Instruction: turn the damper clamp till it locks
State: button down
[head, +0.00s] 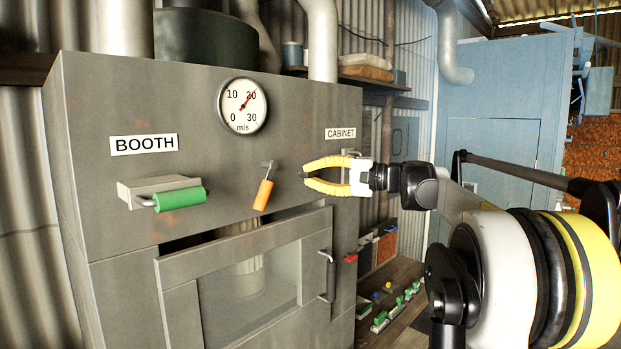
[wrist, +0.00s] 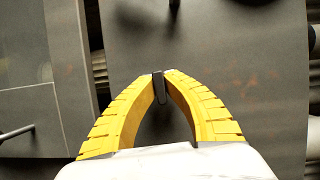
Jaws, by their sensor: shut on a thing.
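My gripper (head: 305,178) has its yellow fingers brought together in front of the grey cabinet panel (head: 225,160), below the CABINET label. In the wrist view the fingertips (wrist: 158,84) meet on a thin dark grey piece (wrist: 159,92); I take this for the damper clamp, but most of it is hidden. An orange-handled lever (head: 264,194) hangs slightly tilted to the left of my fingertips, apart from them. A green-handled lever (head: 180,199) lies level below the BOOTH label. Another fitting (head: 350,152) under the CABINET label is partly hidden behind my gripper.
A round gauge (head: 243,105) sits above the levers. Below them is a framed glass door (head: 250,275) with a dark bar handle (head: 328,275). A low shelf (head: 395,300) with small colored parts stands to the right.

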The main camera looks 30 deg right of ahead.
jog(key=shift+m, duration=0.3)
dwell(0.4)
jog(key=c, duration=1.4)
grip_release()
jog(key=shift+w, duration=0.1)
jog(key=shift+c, duration=0.2)
jog(key=v, duration=1.2)
jog(key=shift+f, duration=0.15)
